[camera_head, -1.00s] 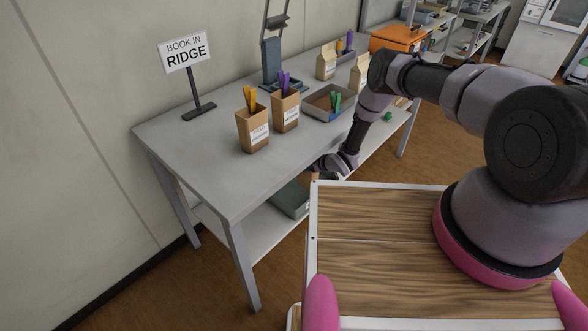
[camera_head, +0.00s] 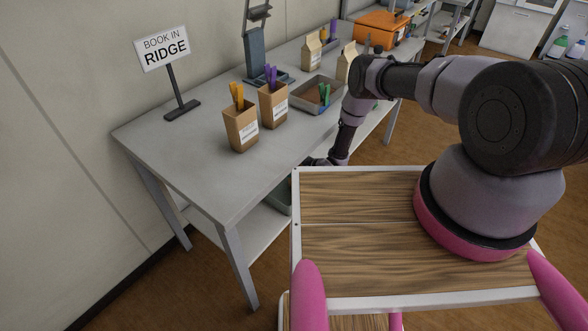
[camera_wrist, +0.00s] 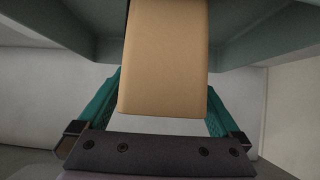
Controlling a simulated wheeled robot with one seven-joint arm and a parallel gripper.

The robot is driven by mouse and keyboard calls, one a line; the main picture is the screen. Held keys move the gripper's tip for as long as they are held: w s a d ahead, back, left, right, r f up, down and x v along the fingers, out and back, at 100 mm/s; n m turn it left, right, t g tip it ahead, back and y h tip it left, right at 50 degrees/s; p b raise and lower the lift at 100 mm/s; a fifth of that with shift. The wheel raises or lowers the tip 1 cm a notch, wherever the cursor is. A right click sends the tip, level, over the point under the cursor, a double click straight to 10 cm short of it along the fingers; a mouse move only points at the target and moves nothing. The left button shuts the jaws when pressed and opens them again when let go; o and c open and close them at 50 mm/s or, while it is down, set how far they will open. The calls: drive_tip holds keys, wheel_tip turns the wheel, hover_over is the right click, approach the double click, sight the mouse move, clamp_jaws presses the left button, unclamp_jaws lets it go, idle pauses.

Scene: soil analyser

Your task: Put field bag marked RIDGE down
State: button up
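In the wrist view, a tan field bag (camera_wrist: 163,60) fills the space between the two teal fingers of my gripper (camera_wrist: 162,100). The fingers lie along both its sides, and my gripper looks shut on it. No marking shows on the bag's visible face, so I cannot read its name. Grey-green walls rise beyond the bag; I cannot tell whether it touches a surface there. In the head view my gripper is hidden below the bench's front edge, behind my platform. A sign reading BOOK IN RIDGE (camera_head: 163,48) stands at the back left of the grey bench (camera_head: 185,150).
A bag with orange sticks (camera_head: 240,128) and one with purple sticks (camera_head: 273,105) stand on the bench. Beside them is a grey tray (camera_head: 300,102). Two more tan bags (camera_head: 312,55) (camera_head: 346,62) and an orange case (camera_head: 381,28) are farther back. The bench's left part is clear.

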drive_tip(key=v, duration=1.2)
drive_tip(key=shift+r, duration=0.2)
